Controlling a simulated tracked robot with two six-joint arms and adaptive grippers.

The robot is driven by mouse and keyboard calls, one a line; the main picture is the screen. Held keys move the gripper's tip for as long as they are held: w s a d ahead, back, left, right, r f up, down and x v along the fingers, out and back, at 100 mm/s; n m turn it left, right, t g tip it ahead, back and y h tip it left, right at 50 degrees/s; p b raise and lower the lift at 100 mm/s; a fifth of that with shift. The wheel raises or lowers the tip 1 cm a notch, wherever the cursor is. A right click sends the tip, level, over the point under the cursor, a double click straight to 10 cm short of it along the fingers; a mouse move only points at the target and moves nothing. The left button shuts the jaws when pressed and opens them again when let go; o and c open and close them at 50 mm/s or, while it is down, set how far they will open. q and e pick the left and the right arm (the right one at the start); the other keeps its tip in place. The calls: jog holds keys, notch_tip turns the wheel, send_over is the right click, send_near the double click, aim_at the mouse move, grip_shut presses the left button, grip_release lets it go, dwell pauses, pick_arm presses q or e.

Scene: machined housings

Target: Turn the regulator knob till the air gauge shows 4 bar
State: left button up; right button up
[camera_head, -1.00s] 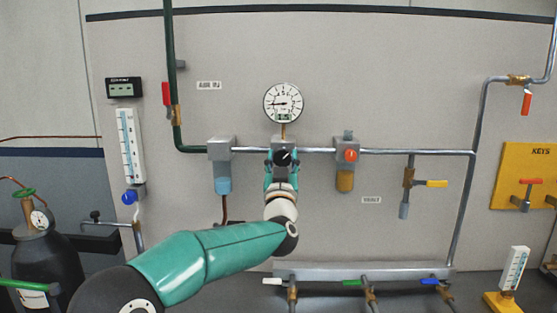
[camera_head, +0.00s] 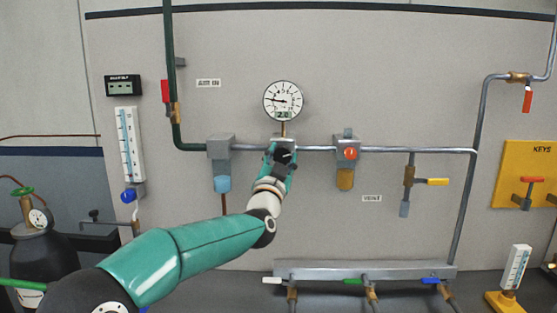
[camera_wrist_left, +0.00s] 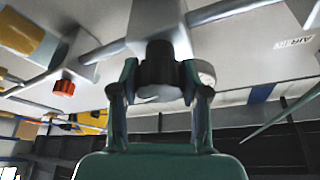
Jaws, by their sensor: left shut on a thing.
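The round white air gauge (camera_head: 283,100) is on the wall panel above the regulator. Its needle points left and slightly up, and a small green window below the centre seems to read 2.0. The black regulator knob (camera_head: 284,155) sits under the gauge on a grey body. My left gripper (camera_head: 277,165) is shut on the knob from below. In the left wrist view the knob (camera_wrist_left: 159,70) is between the two fingers, one on each side, under the grey regulator body (camera_wrist_left: 158,22). My right gripper is in neither view.
A grey filter with a blue bowl (camera_head: 222,183) is left of the regulator. A unit with a red knob (camera_head: 350,154) and amber bowl is to the right. A yellow-handled vent valve (camera_head: 437,182) is further right. A manifold (camera_head: 365,271) runs below.

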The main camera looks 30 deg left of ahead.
pick_arm(q)
jog(key=m+h, duration=0.1)
jog(key=m, duration=0.2)
jog(key=m+h, duration=0.2)
jog(key=m, duration=0.2)
jog(key=shift+f+g+p, duration=0.1)
jog(key=shift+g+p, duration=0.2)
jog(key=shift+g, duration=0.1)
jog(key=shift+f+m+g+h+p, duration=0.1)
jog(key=shift+m+g+h+p, duration=0.4)
jog(key=shift+m, duration=1.8)
jog(key=shift+d+f+h, duration=0.1)
jog(key=shift+h, duration=0.3)
jog(key=o, duration=0.9)
jog(key=shift+o, duration=1.2)
jog(key=shift+r, duration=0.2)
jog(key=shift+s, duration=0.1)
jog(key=shift+r, duration=0.1)
